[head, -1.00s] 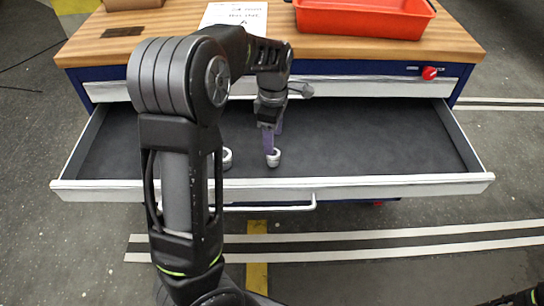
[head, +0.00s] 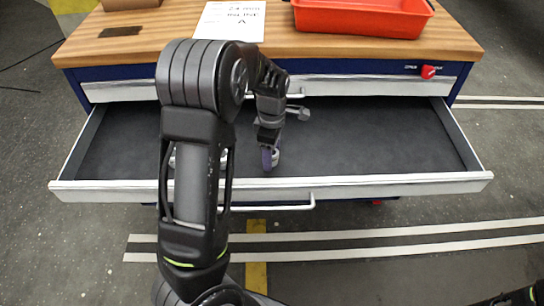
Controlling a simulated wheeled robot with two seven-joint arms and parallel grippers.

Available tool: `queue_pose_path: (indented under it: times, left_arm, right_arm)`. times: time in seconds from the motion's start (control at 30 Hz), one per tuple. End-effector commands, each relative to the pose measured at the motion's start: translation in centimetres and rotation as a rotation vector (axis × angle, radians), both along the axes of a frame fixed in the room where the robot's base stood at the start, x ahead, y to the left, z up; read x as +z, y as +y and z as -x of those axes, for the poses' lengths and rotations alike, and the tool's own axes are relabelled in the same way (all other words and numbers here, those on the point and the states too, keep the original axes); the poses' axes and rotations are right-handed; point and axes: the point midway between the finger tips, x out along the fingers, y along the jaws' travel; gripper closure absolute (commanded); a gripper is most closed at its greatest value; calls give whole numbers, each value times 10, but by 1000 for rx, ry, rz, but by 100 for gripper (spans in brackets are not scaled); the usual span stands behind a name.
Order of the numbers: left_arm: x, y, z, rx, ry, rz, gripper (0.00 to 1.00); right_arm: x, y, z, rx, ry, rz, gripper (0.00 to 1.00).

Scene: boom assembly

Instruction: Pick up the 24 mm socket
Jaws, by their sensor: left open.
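Size marks are too small to read, so I cannot tell which socket is 24 mm. My right gripper is out of view.
The drawer's front wall (head: 400,184) stands close in front of the gripper. A grey tool-like piece (head: 300,113) shows beside my wrist. On the wooden top (head: 160,42) are a red bin (head: 360,18) and a paper sheet (head: 230,22). The drawer's right half is clear.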

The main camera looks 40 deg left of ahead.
Motion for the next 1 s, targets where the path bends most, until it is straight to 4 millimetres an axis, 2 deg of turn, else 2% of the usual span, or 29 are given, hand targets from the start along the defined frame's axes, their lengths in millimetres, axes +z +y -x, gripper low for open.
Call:
queue_pose_path:
  times: [0.1,0.67,1.0]
  left_arm:
    - [-7,-1,0,-1,1,0,40]
    - [-7,0,0,-1,0,0,40]
    - [-7,0,0,0,0,0,67]
  right_arm:
    - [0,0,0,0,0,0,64]
    - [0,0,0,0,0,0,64]
    - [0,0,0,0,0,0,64]
